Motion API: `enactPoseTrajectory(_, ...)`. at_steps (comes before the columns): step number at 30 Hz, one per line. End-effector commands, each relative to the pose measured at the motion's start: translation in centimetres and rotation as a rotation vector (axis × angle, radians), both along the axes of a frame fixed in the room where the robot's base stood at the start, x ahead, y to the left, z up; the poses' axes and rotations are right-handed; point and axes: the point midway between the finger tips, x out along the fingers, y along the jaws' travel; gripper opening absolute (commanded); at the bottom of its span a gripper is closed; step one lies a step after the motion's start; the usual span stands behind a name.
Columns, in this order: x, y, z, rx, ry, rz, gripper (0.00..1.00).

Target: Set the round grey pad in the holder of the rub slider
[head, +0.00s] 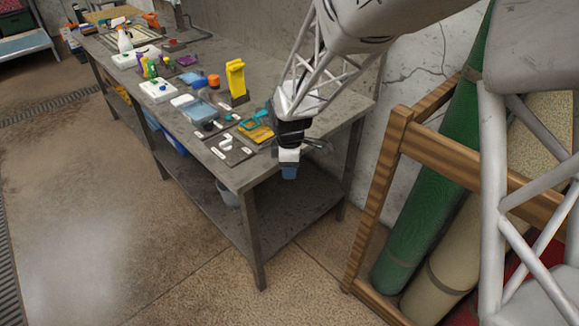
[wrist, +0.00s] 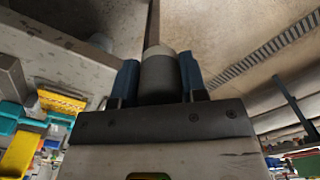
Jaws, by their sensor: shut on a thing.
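My gripper (head: 289,173) hangs in the air at the near right end of the workbench, just off its edge. In the wrist view its two blue fingers (wrist: 160,80) are shut on a round dark grey piece with a lighter end, which looks like the grey pad (wrist: 159,76). The head view does not show the pad clearly; the gripper covers it. A dark plate with white parts (head: 226,143) lies on the near end of the bench, left of my gripper and apart from it. I cannot tell for sure whether it is the rub slider, and its holder is too small to make out.
The grey workbench (head: 240,178) carries a yellow upright piece (head: 236,80), a teal and yellow item (head: 256,128), a blue tray (head: 197,111) and several small tools. A wooden rack (head: 385,160) with rolled rugs (head: 440,170) stands at the right. Open floor lies at the left.

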Motion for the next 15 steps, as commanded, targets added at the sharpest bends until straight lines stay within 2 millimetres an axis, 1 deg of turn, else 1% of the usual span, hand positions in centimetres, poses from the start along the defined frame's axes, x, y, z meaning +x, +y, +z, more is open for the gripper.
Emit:
enactPoseTrajectory(1,0.0,0.0,0.0,0.000,0.000,0.000,0.28)
enactPoseTrajectory(3,0.0,0.0,0.0,0.000,0.000,0.000,0.19)
enactPoseTrajectory(10,0.5,0.2,0.1,0.000,0.000,0.000,0.19)
enactPoseTrajectory(13,1.2,0.6,0.2,0.000,-0.001,0.000,0.19)
enactPoseTrajectory(15,2.1,1.0,0.4,0.001,-0.002,0.000,0.19)
